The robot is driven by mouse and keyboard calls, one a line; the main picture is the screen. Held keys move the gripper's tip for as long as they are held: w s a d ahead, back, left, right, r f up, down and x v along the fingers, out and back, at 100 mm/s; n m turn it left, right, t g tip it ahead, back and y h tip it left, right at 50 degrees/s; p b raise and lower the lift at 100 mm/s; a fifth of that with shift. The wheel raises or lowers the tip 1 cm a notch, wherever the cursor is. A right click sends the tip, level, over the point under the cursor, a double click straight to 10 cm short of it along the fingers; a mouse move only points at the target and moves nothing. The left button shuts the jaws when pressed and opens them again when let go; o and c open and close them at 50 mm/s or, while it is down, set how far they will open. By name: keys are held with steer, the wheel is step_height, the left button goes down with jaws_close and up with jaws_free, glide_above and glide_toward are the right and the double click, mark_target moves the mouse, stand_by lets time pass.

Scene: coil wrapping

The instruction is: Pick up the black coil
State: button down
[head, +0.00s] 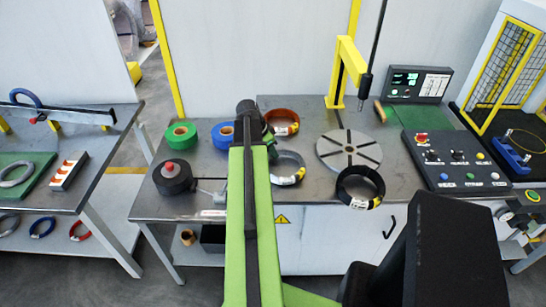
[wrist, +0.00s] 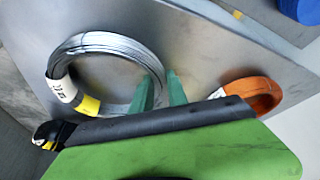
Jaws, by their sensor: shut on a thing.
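The black coil (head: 360,187) with a white and yellow label lies at the table's front edge, right of my arm in the head view. A small part of a black ring with a label (wrist: 48,133), likely this coil, shows at the lower left of the wrist view. My gripper (wrist: 163,88) is at the silver coil (wrist: 85,45), not at the black one. Its green fingers stand close together at the silver coil's rim and appear shut on it. The silver coil (head: 288,168) is partly hidden by my arm in the head view.
An orange coil (head: 285,122) lies just behind the silver one. A slotted round plate (head: 349,150) stands beside the black coil, under a yellow post (head: 345,70). A control panel (head: 457,158) is to the right. Green (head: 181,135) and blue (head: 222,136) rolls sit left of my arm.

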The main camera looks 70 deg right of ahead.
step_height(320, 180, up, 4)
steer(key=p, duration=0.3)
steer(key=shift+s+r+m+p, duration=0.8)
steer(key=shift+s+r+p, duration=2.5)
steer(key=shift+s, duration=2.85)
steer(key=shift+g, duration=0.4)
steer(key=w+f+b, duration=0.2)
steer(key=w, duration=0.1)
steer(key=w+f+b, duration=0.2)
steer(key=w+f, duration=0.1)
steer(key=w, duration=0.1)
steer(key=w+d+f+b, duration=0.1)
steer(key=w+f+b, duration=0.1)
steer(key=w+b, duration=0.1)
steer(key=shift+w+f, duration=0.15)
steer(key=shift+w, duration=0.65)
step_height(320, 180, down, 4)
steer(key=b, duration=0.4)
steer(key=shift+f, duration=0.15)
steer(key=shift+r, duration=0.2)
steer(key=shift+f, duration=0.1)
